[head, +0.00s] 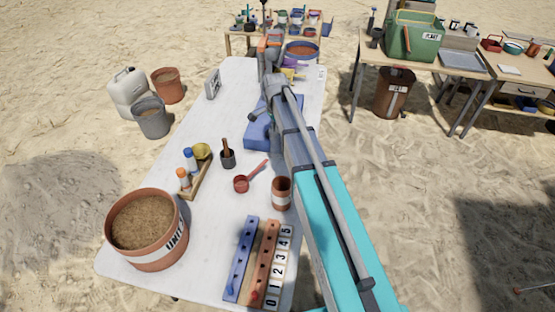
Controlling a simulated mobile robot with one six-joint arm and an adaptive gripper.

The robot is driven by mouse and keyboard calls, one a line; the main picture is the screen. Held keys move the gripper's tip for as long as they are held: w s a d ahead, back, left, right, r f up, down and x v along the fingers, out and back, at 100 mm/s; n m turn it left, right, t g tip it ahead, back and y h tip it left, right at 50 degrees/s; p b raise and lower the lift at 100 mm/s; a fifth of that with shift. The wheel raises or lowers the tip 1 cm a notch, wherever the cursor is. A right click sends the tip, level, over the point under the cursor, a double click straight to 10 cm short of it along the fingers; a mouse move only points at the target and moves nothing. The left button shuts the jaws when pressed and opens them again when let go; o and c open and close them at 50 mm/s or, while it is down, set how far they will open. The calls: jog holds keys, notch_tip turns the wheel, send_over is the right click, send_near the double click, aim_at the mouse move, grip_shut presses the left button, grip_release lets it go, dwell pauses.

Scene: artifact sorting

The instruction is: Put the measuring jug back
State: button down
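I cannot make out a measuring jug for certain in the head view. My arm reaches over the white table (150,165) toward its far end. My gripper (269,44) is at the arm's far end, small and partly hidden by the wrist. Whether its fingers are open or shut on something does not show. Beyond it at the right stands a round tub (302,50) with brown contents. A red scoop-like cup with a handle (241,184) lies nearer on the table.
A blue block (258,135) lies beside my arm. Bare tabletop lies at left.

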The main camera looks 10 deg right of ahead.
jog(key=shift+f+b, duration=4.6)
jog(key=shift+f, duration=0.4)
jog(key=shift+f+b, duration=1.9)
jog(key=shift+b, duration=0.05)
jog(key=shift+f, duration=0.2)
jog(key=c, duration=0.8)
grip_release()
jog(key=shift+r, duration=0.1)
jog(key=shift+r, duration=0.15)
notch_tip(320, 180, up, 12)
jog(key=p, duration=1.2)
